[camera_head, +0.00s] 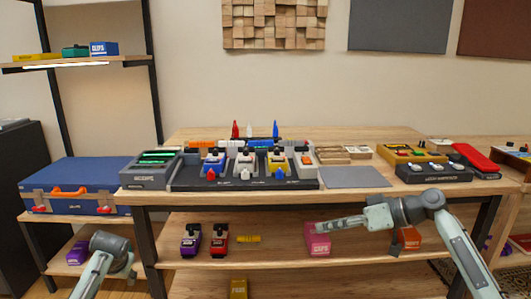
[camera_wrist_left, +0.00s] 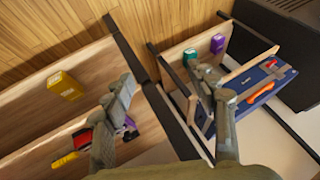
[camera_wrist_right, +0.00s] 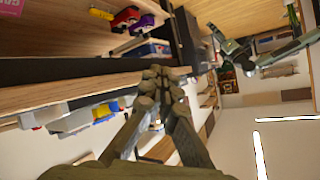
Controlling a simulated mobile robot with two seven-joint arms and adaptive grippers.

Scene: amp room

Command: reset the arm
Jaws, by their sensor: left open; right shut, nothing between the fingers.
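My left arm shows at the lower left of the head view, below the table's front edge; I cannot make out its fingertips there. In the left wrist view my left gripper (camera_wrist_left: 165,92) has its fingers wide apart with nothing between them. My right arm comes in from the right of the head view, bent at a joint. My right gripper (camera_head: 317,229) points left, in front of the table's lower shelf. In the right wrist view its fingers (camera_wrist_right: 160,75) are together and hold nothing.
A wooden table (camera_head: 350,197) carries a pedalboard (camera_head: 245,182), a grey device (camera_head: 150,169) and a grey mat (camera_head: 351,178). Several pedals, one of them pink (camera_head: 317,245), stand on the shelf below. A blue case (camera_head: 85,177) lies at the left.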

